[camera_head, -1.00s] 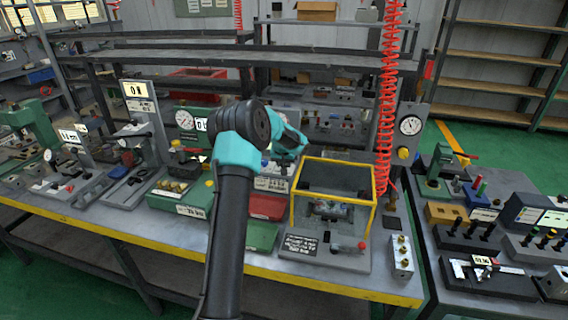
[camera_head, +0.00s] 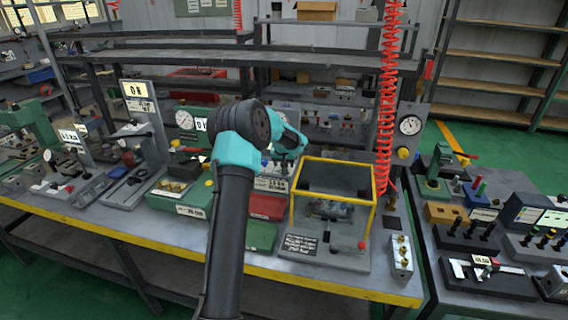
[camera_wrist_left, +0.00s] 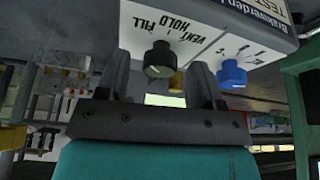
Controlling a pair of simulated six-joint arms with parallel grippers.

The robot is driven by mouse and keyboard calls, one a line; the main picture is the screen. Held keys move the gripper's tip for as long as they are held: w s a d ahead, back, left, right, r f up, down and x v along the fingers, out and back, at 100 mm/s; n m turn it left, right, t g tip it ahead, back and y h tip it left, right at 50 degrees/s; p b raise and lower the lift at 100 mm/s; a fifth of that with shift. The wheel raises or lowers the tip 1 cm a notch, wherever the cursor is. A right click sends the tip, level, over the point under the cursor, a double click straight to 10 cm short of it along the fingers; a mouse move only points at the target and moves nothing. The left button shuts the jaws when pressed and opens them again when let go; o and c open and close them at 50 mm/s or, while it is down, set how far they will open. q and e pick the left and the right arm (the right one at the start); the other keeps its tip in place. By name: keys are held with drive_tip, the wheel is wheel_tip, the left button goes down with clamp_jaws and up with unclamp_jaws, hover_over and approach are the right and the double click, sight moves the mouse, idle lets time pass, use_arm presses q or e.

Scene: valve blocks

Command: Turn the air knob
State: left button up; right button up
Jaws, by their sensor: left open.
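In the left wrist view, a black knob (camera_wrist_left: 158,58) sits on a white panel (camera_wrist_left: 185,22) printed FILL, VENT and HOLD. A blue knob (camera_wrist_left: 231,75) is on the same panel to its right. I cannot tell from the lettering which one is the air knob. My left gripper (camera_wrist_left: 160,80) is open, its two dark fingers on either side of the black knob in this view. Whether they touch it is unclear. In the head view my teal left wrist (camera_head: 290,140) is over the bench, and its fingers are hidden. My right gripper is not in view.
A yellow-framed box (camera_head: 335,160) stands right of my wrist, with a red coiled hose (camera_head: 386,110) behind it. A pressure gauge (camera_head: 410,125) is on a post beyond. Green test units (camera_head: 180,190) crowd the bench to the left.

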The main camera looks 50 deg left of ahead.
use_arm(q)
drive_tip(key=v, duration=1.7)
drive_tip(key=shift+d+r, duration=0.15)
